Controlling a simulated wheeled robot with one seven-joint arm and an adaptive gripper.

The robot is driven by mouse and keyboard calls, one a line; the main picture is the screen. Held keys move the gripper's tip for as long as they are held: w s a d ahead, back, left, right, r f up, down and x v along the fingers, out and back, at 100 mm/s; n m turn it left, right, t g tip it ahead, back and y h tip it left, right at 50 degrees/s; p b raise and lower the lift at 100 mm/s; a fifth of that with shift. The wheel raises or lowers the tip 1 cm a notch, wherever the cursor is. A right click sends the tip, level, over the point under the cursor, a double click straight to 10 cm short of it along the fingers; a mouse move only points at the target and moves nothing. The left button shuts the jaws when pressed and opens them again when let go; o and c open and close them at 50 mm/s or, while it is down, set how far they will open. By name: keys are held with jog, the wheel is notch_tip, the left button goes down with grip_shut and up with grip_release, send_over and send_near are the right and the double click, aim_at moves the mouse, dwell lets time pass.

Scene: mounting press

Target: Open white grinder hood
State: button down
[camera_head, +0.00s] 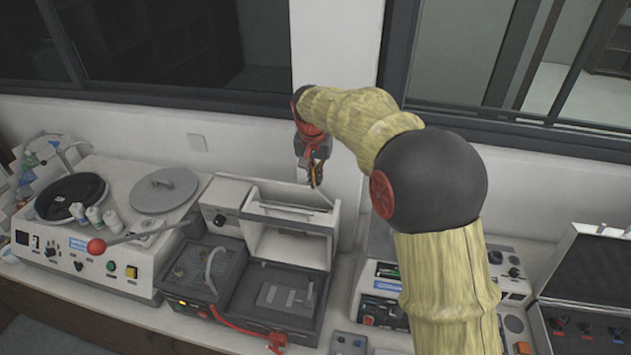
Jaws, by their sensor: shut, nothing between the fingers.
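The white hood (292,247) stands raised at the middle of the bench, at the back of a grey and black grinder base (270,318). Its hollow inner side faces forward, and the dark tray under it is exposed. My gripper (315,182) is shut and empty, pointing down at the hood's upper back edge. Whether the fingers touch the hood or hang just above or behind it, I cannot tell. My arm reaches in from the lower right.
Left of the hood stands a white machine (95,262) with a black bowl, a grey round lid (164,190) and a red-knobbed lever (97,246). A red hose (240,327) lies in front. An open case (590,270) is at right. Wall and windows stand close behind.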

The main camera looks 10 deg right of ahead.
aim_at(311, 226)
jog(key=p+x, duration=0.1)
jog(key=x, duration=0.6)
jog(key=shift+f, duration=0.4)
jog(key=s, duration=0.2)
jog(key=s+a, duration=0.1)
jog(key=shift+s+a+r, duration=0.1)
jog(key=shift+s+r, duration=0.05)
jog(key=shift+r, duration=0.25)
jog(key=shift+s+a, duration=0.1)
jog(key=shift+s, duration=0.05)
jog(key=shift+f, duration=0.15)
jog(key=shift+s+a+b, duration=0.25)
jog(key=shift+s+a, duration=0.05)
jog(key=shift+s, duration=0.45)
jog(key=shift+s+a+b, duration=0.3)
jog(key=shift+s, duration=0.4)
jog(key=shift+s+a+b, duration=0.25)
jog(key=shift+s+a, duration=0.05)
jog(key=shift+s, duration=0.45)
jog(key=shift+r, duration=0.2)
jog(key=v, duration=1.2)
